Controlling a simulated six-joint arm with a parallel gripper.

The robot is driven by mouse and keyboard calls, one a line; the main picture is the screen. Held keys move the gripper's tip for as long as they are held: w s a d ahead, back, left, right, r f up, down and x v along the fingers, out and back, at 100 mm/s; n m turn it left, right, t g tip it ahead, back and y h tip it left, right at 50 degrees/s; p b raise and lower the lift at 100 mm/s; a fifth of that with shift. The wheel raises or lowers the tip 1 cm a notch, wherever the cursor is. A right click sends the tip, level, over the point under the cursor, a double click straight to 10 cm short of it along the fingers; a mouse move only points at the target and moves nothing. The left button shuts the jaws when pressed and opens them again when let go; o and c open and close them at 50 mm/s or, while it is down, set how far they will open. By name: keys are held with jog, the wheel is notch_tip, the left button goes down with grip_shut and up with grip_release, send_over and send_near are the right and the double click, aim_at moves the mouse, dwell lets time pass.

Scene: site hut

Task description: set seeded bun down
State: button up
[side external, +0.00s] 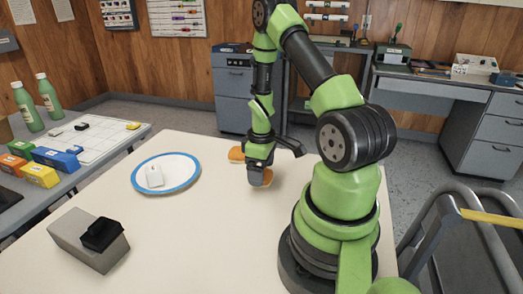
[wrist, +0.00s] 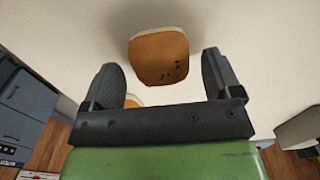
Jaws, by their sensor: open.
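In the wrist view, an orange-brown bun (wrist: 158,57) with several dark specks and a pale edge lies between and just beyond the fingertips of my gripper (wrist: 160,66). The fingers are spread, with clear gaps on both sides of the bun. A second orange-brown piece (wrist: 133,101) is mostly hidden behind the gripper body. In the side view, my gripper (side external: 257,172) is low at the table's far side. One orange-brown piece (side external: 267,177) is at its fingers and another (side external: 236,154) is just left of it. I cannot tell which of these is the specked bun.
A white plate with a blue rim (side external: 187,182) holds a small white object (side external: 154,177). A side table at left holds bottles and coloured boxes (side external: 40,174).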

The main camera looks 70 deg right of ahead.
jog(key=w+a+r+t, duration=0.1)
jog(key=a+r, duration=0.1)
jog(key=r, duration=0.7)
jog(key=w+a+r, duration=0.2)
jog(key=a+r, duration=0.1)
jog(key=r, duration=0.6)
jog(key=s+a+r+m+t+y, duration=0.1)
jog(key=s+a+r+m+t, duration=0.1)
jog(key=a, duration=0.7)
jog(key=s+a+r+m+t+y, duration=0.1)
jog(key=s+a+r+t, duration=0.3)
jog(key=a+r, duration=0.4)
jog(key=shift+s+a+r+m, duration=0.45)
jog(key=shift+s+r, duration=0.2)
jog(key=shift+s, duration=0.2)
